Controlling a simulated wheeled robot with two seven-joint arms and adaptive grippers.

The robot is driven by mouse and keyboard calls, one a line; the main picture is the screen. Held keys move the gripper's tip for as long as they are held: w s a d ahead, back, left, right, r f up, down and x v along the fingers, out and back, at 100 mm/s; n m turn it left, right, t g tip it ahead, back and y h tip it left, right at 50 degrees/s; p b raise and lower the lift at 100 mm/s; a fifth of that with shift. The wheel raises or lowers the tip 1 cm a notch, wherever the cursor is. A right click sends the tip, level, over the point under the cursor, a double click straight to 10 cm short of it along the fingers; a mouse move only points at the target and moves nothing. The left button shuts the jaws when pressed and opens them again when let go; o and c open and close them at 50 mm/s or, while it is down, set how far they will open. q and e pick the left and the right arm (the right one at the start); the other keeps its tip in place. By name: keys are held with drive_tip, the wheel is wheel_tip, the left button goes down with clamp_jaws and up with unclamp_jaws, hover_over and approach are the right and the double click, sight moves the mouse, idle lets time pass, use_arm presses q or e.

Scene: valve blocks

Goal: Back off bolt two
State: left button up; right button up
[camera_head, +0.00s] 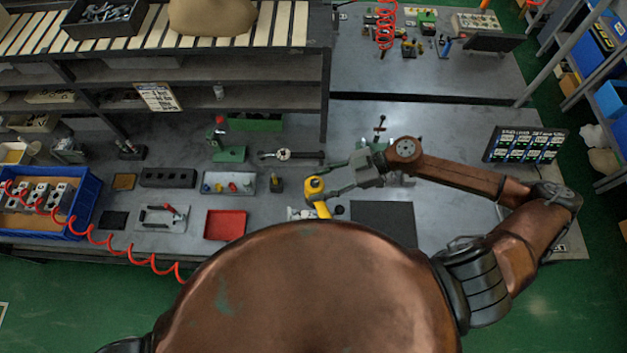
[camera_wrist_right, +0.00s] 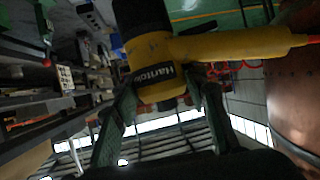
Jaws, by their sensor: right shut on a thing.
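A yellow power tool (camera_head: 316,191) with a dark end is in my right gripper (camera_head: 332,188), over the bench near its front middle. In the right wrist view the yellow tool (camera_wrist_right: 165,62) sits between the two fingers of my right gripper (camera_wrist_right: 165,105), which are shut on its body. A small pale fixture (camera_head: 298,213) lies on the bench just below the tool; it is partly hidden and too small to tell any bolt on it. Several grey valve blocks (camera_head: 37,193) stand in a blue crate (camera_head: 83,210) at the left. My left gripper does not show.
A red tray (camera_head: 225,225), a tray of small coloured parts (camera_head: 230,184), a green press (camera_head: 228,154) and a torque wrench (camera_head: 285,155) lie left of the tool. A dark mat (camera_head: 383,222) is to its right. A screen (camera_head: 526,145) stands at the right.

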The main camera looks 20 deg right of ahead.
drive_tip(key=shift+r, duration=0.2)
drive_tip(key=shift+d+p, duration=0.1)
drive_tip(key=shift+p, duration=0.5)
drive_tip(key=shift+w+f+b, duration=0.1)
drive_tip(key=shift+f+b, duration=0.95)
drive_tip(key=shift+f, duration=1.45)
drive_tip(key=shift+p, duration=0.8)
drive_tip(key=shift+f+b, duration=0.3)
drive_tip(key=shift+f, duration=0.6)
drive_tip(key=shift+r+p, duration=0.1)
drive_tip(key=shift+p, duration=0.35)
drive_tip(key=shift+f, duration=0.5)
idle(2.1)
